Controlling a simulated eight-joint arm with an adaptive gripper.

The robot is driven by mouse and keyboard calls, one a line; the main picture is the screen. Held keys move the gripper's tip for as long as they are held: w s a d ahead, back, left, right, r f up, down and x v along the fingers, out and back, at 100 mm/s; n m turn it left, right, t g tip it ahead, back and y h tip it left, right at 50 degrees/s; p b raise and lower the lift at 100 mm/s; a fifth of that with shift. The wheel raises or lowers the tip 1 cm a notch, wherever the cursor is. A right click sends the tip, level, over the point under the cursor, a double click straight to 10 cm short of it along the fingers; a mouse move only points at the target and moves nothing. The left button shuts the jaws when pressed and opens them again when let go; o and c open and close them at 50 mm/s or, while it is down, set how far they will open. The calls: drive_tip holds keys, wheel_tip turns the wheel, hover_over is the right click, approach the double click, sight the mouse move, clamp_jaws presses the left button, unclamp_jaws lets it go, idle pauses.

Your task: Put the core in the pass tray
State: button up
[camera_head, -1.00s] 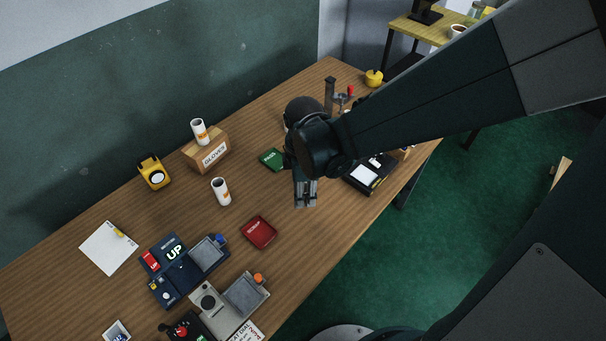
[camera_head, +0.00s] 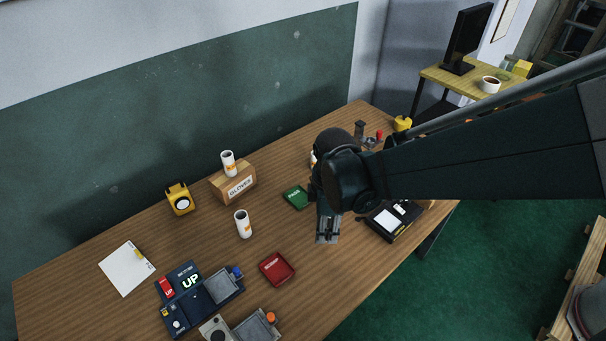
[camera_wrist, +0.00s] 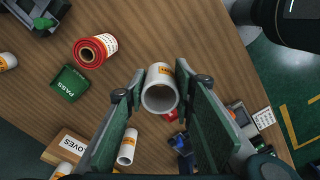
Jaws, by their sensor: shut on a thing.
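My gripper (camera_wrist: 160,95) is shut on a white core (camera_wrist: 160,92) with an orange label, its open end facing the wrist camera. In the head view my gripper (camera_head: 328,230) hangs above the wooden table, and the held core cannot be made out there. The green pass tray (camera_head: 295,197) lies on the table to the left of my gripper, farther back. It also shows in the wrist view (camera_wrist: 69,83), left of the fingers, and looks empty.
A red tray (camera_head: 276,268) lies left of my gripper. A white core (camera_head: 243,224) stands on the table and another (camera_head: 228,163) on the gloves box (camera_head: 235,184). A red roll (camera_wrist: 95,50) is near the pass tray. A black device (camera_head: 393,220) is at right.

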drive_tip(key=shift+r, duration=1.2)
drive_tip(key=n+p, duration=0.2)
drive_tip(key=n, duration=0.8)
hover_over(299, 198)
wheel_tip(299, 198, down, 5)
drive_tip(key=shift+w+r, duration=0.1)
drive_tip(key=shift+f+b, duration=0.6)
drive_tip(key=shift+f, duration=2.6)
drive_tip(key=shift+f+b, duration=0.3)
drive_tip(key=shift+f, duration=1.55)
drive_tip(key=shift+f, duration=0.15)
